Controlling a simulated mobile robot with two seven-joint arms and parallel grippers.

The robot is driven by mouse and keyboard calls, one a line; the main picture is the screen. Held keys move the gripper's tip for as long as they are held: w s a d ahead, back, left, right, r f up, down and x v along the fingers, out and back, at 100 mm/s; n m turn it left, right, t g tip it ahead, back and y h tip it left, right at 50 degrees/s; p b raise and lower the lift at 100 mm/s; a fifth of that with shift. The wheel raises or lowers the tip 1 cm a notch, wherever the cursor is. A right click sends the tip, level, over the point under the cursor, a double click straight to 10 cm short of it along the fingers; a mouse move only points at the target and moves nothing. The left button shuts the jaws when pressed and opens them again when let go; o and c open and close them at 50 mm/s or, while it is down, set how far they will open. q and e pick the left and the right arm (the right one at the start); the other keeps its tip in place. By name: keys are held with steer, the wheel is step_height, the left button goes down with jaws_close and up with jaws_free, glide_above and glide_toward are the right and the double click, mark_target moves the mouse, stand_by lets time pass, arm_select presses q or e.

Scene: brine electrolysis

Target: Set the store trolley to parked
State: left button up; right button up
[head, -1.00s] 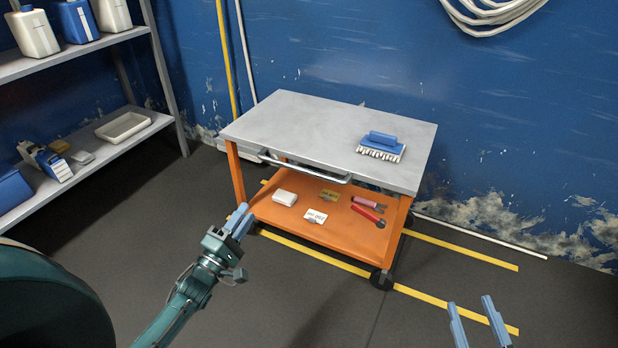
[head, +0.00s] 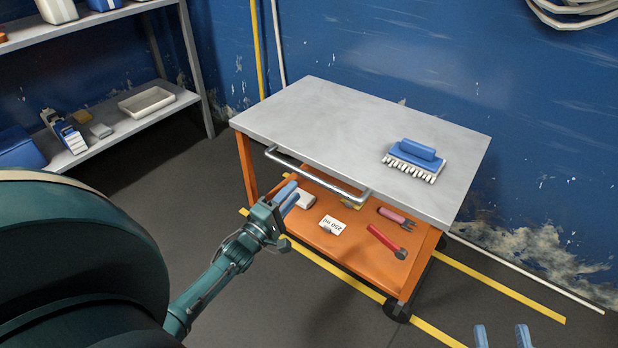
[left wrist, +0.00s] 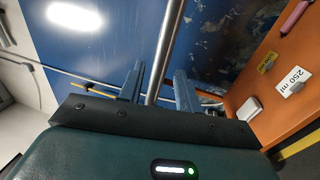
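The store trolley has a grey top (head: 350,130), an orange frame and lower shelf (head: 325,240), and a metal handle bar (head: 318,175) along its near side. The bar also shows in the left wrist view (left wrist: 162,50), running between the two fingers as seen there. My left gripper (head: 287,196) is open, with its fingertips close to the handle; I cannot tell whether they touch it. My right gripper (head: 502,337) is open and empty at the bottom right, apart from the trolley. Yellow floor lines (head: 505,278) run by and under the trolley.
A blue brush (head: 415,158) lies on the trolley top. The lower shelf holds a white block (head: 306,199), a label card (head: 338,226) and red-handled tools (head: 385,240). A grey shelf unit (head: 110,133) stands left; the blue wall is behind. Floor at lower right is clear.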

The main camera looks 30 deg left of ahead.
mark_target(308, 173)
arm_select(q)
steer(key=b+x, duration=0.2)
steer(key=x, duration=0.5)
steer(key=shift+w, duration=0.3)
steer(key=shift+c, duration=0.3)
jaws_close()
